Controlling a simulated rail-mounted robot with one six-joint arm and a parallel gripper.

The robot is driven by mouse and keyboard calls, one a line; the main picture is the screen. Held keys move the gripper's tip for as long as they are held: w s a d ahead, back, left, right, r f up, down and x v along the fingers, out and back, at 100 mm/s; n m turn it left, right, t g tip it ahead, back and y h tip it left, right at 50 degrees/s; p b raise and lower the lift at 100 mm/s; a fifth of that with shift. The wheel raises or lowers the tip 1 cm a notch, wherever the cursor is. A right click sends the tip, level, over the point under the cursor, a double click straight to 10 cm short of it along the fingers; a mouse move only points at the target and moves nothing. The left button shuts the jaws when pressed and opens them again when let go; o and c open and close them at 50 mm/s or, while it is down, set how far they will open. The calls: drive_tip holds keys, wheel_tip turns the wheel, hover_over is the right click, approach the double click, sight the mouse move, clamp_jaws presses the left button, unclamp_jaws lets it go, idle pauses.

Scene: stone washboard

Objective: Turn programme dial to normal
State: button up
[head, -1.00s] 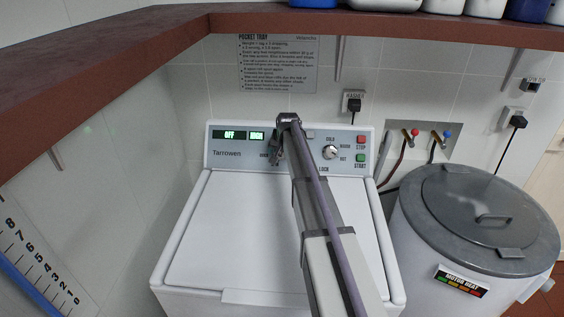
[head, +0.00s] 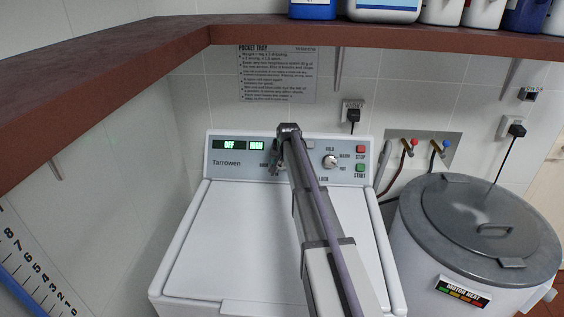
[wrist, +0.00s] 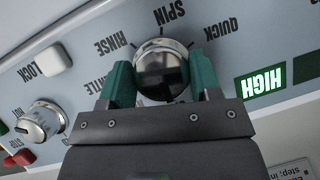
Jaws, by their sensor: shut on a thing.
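The programme dial (wrist: 162,62) is a round chrome knob on the washer's panel, shown upside down in the wrist view. The words SPIN, RINSE, QUICK and part of GENTLE stand around it; NORMAL does not show. I cannot make out where its pointer stands. My gripper (wrist: 161,76) has one green finger on each side of the knob and is shut on it. In the head view my gripper (head: 279,160) is at the panel, and my arm hides most of the dial. The display (head: 229,144) reads OFF; the display beside it (wrist: 263,84) reads HIGH.
A temperature dial (head: 329,161), red STOP (head: 360,149) and green START (head: 360,168) buttons are right of my arm. A LOCK button (wrist: 53,60) is near the gripper. A shelf (head: 400,38) with bottles hangs above. A lidded drum (head: 450,250) stands right.

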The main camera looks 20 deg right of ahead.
drive_tip(key=m+t+b, duration=0.1)
drive_tip(key=m, duration=0.1)
drive_tip(key=m+t+y+b, duration=0.1)
drive_tip(key=m, duration=0.1)
drive_tip(key=shift+s+f+y, duration=0.1)
drive_tip(key=shift+f+y, duration=0.1)
drive_tip(key=shift+y, duration=0.1)
drive_tip(key=m+t+b, duration=0.2)
drive_tip(key=m, duration=0.1)
drive_tip(key=shift+m+y, duration=0.3)
drive_tip(key=shift+y, duration=0.1)
drive_tip(key=shift+r, duration=0.1)
drive_tip(key=o, duration=0.9)
drive_tip(key=shift+r, duration=0.1)
